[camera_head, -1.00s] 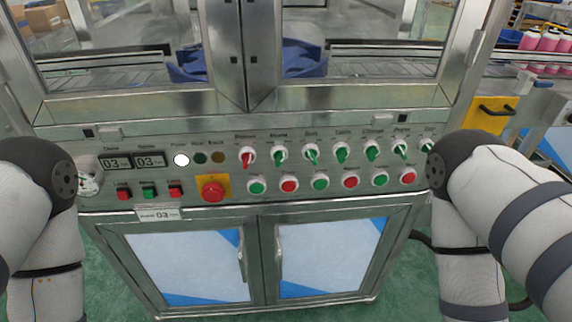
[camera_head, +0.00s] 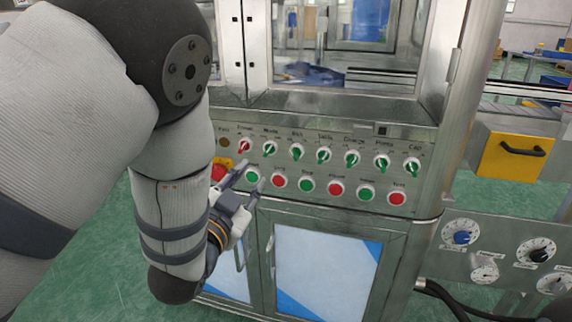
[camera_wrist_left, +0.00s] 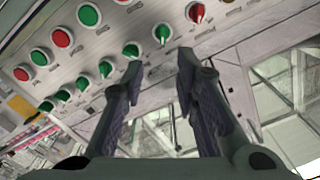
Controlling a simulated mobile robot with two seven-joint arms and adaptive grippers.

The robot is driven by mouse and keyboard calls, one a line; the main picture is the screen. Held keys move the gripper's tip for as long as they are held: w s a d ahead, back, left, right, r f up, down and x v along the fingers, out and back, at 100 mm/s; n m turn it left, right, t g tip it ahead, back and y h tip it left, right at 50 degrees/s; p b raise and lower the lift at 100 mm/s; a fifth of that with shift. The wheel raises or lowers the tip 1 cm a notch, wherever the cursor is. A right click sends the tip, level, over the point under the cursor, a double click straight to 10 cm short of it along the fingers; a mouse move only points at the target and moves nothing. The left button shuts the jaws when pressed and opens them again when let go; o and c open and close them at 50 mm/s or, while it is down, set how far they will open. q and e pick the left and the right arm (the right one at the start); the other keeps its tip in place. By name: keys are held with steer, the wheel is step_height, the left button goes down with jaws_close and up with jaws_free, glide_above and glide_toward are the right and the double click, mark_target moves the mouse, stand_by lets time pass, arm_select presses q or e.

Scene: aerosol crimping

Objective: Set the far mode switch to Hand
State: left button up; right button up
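A row of selector switches runs along the steel control panel (camera_head: 320,132). The leftmost has a red handle; the switch to its right, with a label that seems to read Mode, is a green-handled mode switch (camera_head: 270,149), its handle tilted up to the right. Its position lettering is too small to read. In the left wrist view the green mode switch (camera_wrist_left: 162,33) appears beside the red one, just beyond the fingertips. My left gripper (camera_head: 249,178) is open and empty, in front of the button row, below the switches and apart from them. My right gripper is out of view.
Red and green push buttons (camera_head: 307,185) line the panel below the switches. A red emergency stop (camera_head: 219,172) sits left of my left gripper. Cabinet doors (camera_head: 327,265) are below. Dials (camera_head: 461,237) and a yellow box (camera_head: 512,153) stand right.

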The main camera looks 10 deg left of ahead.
mark_target(268, 150)
arm_select(q)
steer(key=w+b, duration=0.1)
steer(key=w, duration=1.1)
steer(key=shift+w, duration=0.2)
jaws_close()
